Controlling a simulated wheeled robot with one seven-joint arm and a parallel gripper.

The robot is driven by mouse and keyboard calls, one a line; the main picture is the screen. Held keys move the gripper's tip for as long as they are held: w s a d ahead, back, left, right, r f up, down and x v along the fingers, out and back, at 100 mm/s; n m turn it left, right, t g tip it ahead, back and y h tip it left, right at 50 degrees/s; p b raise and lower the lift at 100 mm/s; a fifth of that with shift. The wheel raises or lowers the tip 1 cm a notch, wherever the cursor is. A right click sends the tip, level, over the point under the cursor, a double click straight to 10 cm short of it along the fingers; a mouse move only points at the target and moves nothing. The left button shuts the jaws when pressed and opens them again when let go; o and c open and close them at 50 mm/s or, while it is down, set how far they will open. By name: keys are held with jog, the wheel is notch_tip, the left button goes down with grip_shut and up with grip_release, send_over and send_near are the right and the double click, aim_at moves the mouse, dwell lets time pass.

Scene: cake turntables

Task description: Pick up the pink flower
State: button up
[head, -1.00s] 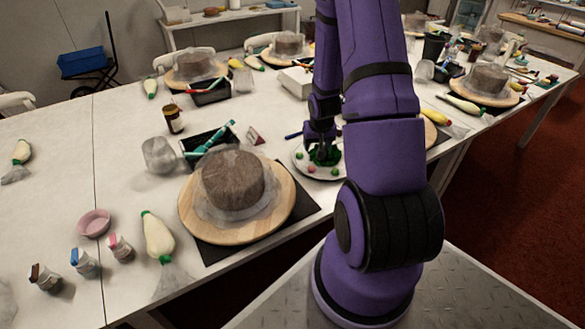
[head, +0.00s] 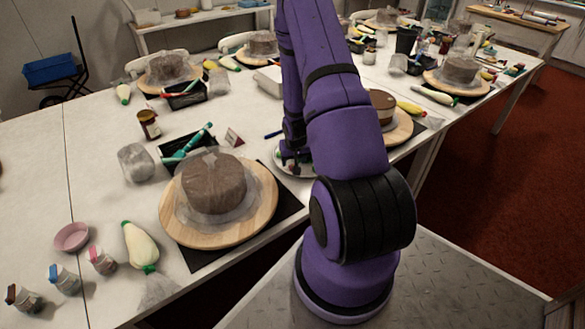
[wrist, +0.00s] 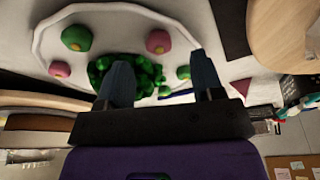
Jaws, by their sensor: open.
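The pink flower (wrist: 158,41) sits on a white plate (wrist: 110,8), near the plate's rim in the wrist view. A pile of green leaves (wrist: 143,76) lies beside it. A second pink flower (wrist: 60,70) lies at the plate's left. My gripper (wrist: 163,80) is open and empty. Its two dark blue fingers are over the leaf side of the plate, and the pink flower appears beyond the gap between the fingertips. In the head view my gripper (head: 292,154) is low over the plate (head: 301,173), and my arm hides much of the plate and its flowers.
A covered cake (head: 212,184) on a wooden turntable (head: 195,236) stands to the left in the head view. A black tray of tools (head: 172,153) lies behind it. Another cake (head: 382,108) stands right of my arm.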

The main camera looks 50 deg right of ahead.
aim_at(293, 165)
jog(key=shift+x, duration=1.8)
jog(key=shift+s, duration=0.1)
jog(key=c, duration=1)
